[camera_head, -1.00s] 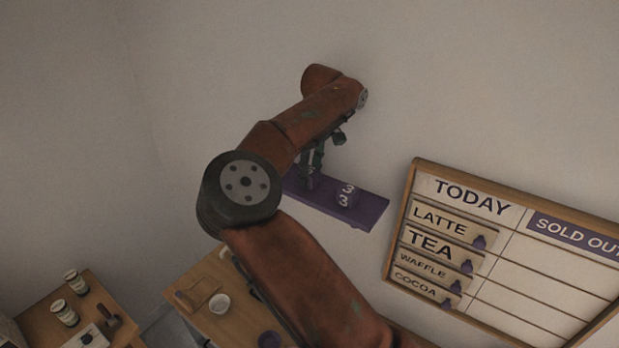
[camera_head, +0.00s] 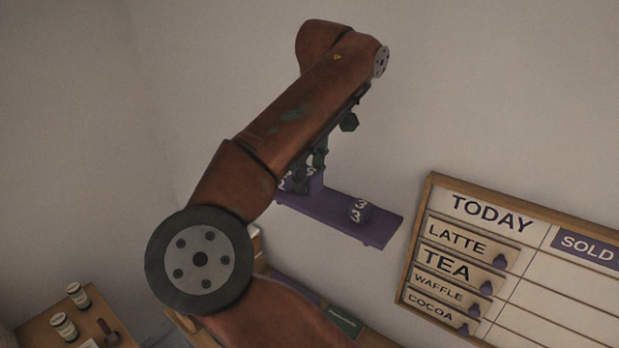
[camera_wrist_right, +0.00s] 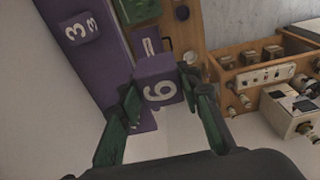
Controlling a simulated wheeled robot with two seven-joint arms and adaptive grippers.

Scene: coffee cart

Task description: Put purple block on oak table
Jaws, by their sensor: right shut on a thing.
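My right gripper (camera_head: 312,172) is at the left end of the purple wall shelf (camera_head: 335,217). In the right wrist view its green fingers (camera_wrist_right: 165,103) are shut on a purple block (camera_wrist_right: 157,80) marked with a white 6 or 9. In the head view this block (camera_head: 316,183) is partly hidden by the fingers. I cannot tell whether it still touches the shelf. A second purple block (camera_head: 361,211), marked 3, sits on the shelf and also shows in the wrist view (camera_wrist_right: 78,29). I cannot tell which wooden surface is the oak table. My left gripper is out of view.
A menu board (camera_head: 480,250) hangs on the wall right of the shelf. A wooden top (camera_head: 45,330) with jars (camera_head: 64,326) is at the lower left. The wrist view shows a wooden rack (camera_wrist_right: 255,75) and a pale machine (camera_wrist_right: 295,108) at the right.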

